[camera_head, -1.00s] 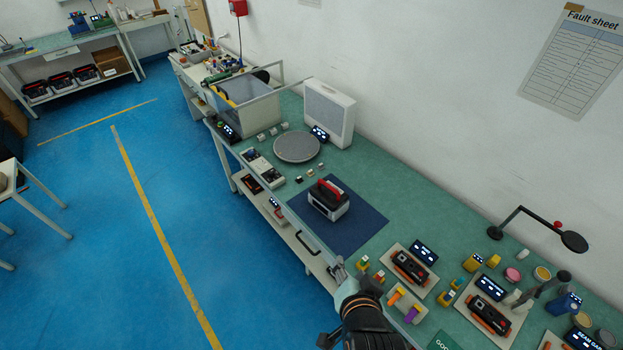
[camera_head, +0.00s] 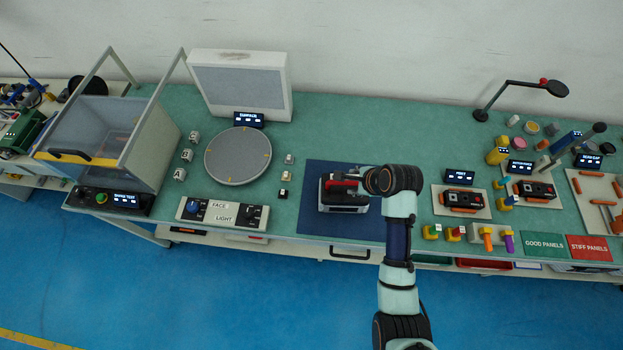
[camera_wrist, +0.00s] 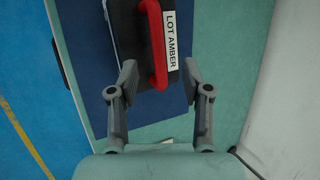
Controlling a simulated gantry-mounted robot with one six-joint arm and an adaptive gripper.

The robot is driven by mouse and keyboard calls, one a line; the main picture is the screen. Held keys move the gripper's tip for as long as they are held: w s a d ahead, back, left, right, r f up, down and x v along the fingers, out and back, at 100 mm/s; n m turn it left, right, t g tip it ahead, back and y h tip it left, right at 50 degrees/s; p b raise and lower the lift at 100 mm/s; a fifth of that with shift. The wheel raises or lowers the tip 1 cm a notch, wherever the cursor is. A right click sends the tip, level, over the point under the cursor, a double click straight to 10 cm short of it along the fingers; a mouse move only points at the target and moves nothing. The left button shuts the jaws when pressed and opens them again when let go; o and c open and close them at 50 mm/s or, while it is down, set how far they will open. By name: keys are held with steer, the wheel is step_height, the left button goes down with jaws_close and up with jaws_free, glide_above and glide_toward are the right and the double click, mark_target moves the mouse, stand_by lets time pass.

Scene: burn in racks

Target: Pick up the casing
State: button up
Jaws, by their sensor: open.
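The casing (camera_head: 344,200) is a black and grey box with a red handle, standing on a dark blue mat (camera_head: 318,225) on the green bench. In the wrist view the casing (camera_wrist: 128,40) shows in part, with its red handle (camera_wrist: 157,45) and a white label reading LOT AMBER. My gripper (camera_wrist: 158,76) is open, its two fingers on either side of the handle's near end in that picture. I cannot tell whether they touch it. In the head view my wrist hides the casing's right end, and the fingers are hard to make out.
Left of the mat are a round grey turntable (camera_head: 238,156), a FACE/LIGHT control box (camera_head: 222,213) and small cubes. Right of it are black-and-orange units on pale boards (camera_head: 461,200) and several colored pegs. A pale upright panel (camera_head: 240,84) stands behind the turntable.

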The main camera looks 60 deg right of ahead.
mark_target(348, 183)
steer(key=shift+w+d+f, duration=0.1)
steer(key=shift+d+f, duration=0.1)
steer(key=shift+f, duration=0.4)
steer(key=shift+d+f, duration=0.2)
steer(key=shift+f, duration=0.35)
steer(key=b+x, duration=0.1)
steer(key=x, duration=0.4)
steer(key=shift+w+a+f, duration=0.1)
steer(key=shift+w, duration=0.15)
steer(key=shift+c, duration=0.2)
jaws_close()
